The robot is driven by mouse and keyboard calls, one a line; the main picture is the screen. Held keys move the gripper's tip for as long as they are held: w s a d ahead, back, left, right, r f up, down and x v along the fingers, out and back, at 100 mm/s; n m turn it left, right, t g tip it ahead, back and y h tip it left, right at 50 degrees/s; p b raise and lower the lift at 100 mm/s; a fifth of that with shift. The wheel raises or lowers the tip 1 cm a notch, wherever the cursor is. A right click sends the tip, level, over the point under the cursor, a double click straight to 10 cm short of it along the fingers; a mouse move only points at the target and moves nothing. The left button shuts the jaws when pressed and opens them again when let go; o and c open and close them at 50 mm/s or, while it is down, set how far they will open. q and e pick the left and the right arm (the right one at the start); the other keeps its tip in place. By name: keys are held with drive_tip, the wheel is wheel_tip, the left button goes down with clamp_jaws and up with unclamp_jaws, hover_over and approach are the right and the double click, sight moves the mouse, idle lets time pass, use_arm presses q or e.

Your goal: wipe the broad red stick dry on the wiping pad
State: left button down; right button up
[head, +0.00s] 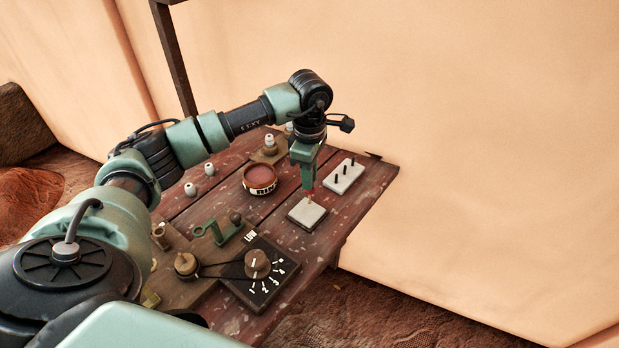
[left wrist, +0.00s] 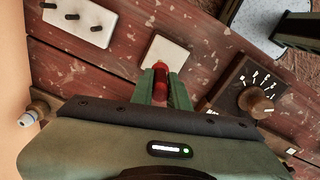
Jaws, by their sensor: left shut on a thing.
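My left gripper (head: 309,188) points down and is shut on the broad red stick (left wrist: 160,80), which stands roughly upright between the fingers. In the head view the stick's pale lower end is over the wiping pad (head: 304,216), a pale square near the table's right edge. I cannot tell whether the tip touches the pad. In the left wrist view the pad (left wrist: 172,52) lies just beyond the fingers, partly hidden behind the stick. My right gripper is not in view.
A round labelled bowl of red-brown stuff (head: 260,176) stands left of the pad. A white block with black pegs (head: 343,177) is behind it to the right. A numbered dial (head: 257,263) and a green stand (head: 228,232) are nearer. Small white-topped pieces (head: 190,189) stand further left.

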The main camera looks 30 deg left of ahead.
use_arm(q)
drive_tip(key=shift+r+p, duration=1.2)
drive_tip(key=shift+r, duration=1.15)
